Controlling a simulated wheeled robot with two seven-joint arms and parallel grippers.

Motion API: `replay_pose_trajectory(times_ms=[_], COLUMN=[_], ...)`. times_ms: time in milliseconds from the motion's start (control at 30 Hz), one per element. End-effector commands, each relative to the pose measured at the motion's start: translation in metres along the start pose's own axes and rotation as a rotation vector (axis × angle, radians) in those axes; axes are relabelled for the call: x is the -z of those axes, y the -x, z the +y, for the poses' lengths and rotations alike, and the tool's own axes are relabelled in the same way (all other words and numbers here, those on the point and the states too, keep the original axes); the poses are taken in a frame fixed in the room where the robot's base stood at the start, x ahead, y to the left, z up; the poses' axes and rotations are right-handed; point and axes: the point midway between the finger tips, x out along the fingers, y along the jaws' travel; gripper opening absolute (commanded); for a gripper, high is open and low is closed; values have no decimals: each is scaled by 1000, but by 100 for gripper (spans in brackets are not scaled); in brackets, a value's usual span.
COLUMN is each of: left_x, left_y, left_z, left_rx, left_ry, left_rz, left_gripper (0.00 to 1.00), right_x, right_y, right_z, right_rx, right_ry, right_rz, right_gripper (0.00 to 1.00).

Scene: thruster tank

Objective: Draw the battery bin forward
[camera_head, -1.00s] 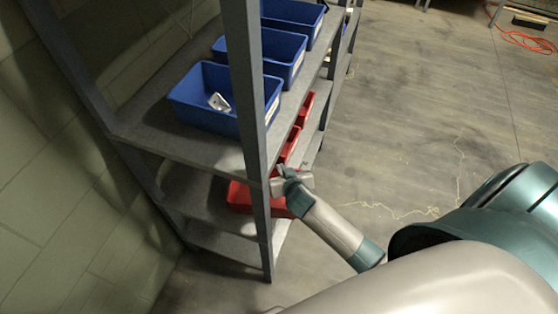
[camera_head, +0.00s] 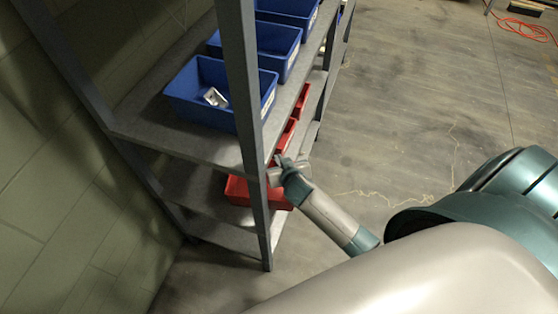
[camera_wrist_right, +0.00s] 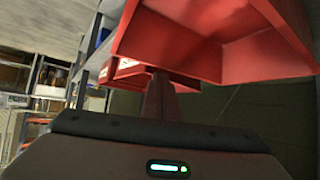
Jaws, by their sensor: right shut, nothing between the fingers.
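A red bin (camera_head: 240,190) sits on the middle shelf level, partly hidden by the shelf above, the front post and my right gripper (camera_head: 279,164). In the right wrist view a red bin (camera_wrist_right: 215,45) fills the top, tilted in the picture. My right gripper (camera_wrist_right: 160,88) is shut and empty, with its fingers close under the bin's edge; I cannot tell whether they touch. No label shows which bin is the battery bin. My left gripper is not in view.
Blue bins stand on the upper shelf; the nearest blue bin (camera_head: 190,88) holds a small pale part (camera_head: 215,97). More red bins (camera_head: 285,138) stand farther along the middle level. A grey post (camera_head: 243,90) rises beside my gripper. The floor (camera_head: 410,90) right of the rack is open.

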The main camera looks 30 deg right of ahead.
Motion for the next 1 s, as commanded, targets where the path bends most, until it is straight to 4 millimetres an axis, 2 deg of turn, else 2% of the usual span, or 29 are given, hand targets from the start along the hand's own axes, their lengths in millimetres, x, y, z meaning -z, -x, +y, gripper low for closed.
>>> replay_pose_trajectory(times_ms=[67, 300, 700, 1000], left_x=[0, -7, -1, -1], left_y=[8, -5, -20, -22], left_z=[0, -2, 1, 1], left_rx=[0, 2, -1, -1], left_ry=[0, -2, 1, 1], left_rz=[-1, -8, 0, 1], left_gripper=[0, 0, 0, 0], right_x=[7, -20, -57, -64], right_y=[1, 29, 84, 98], right_z=[2, 1, 1, 2], right_rx=[0, 2, 1, 1], right_ry=[-1, -1, 0, 0], right_rz=[-3, -2, -2, -1], right_gripper=[0, 0, 0, 0])
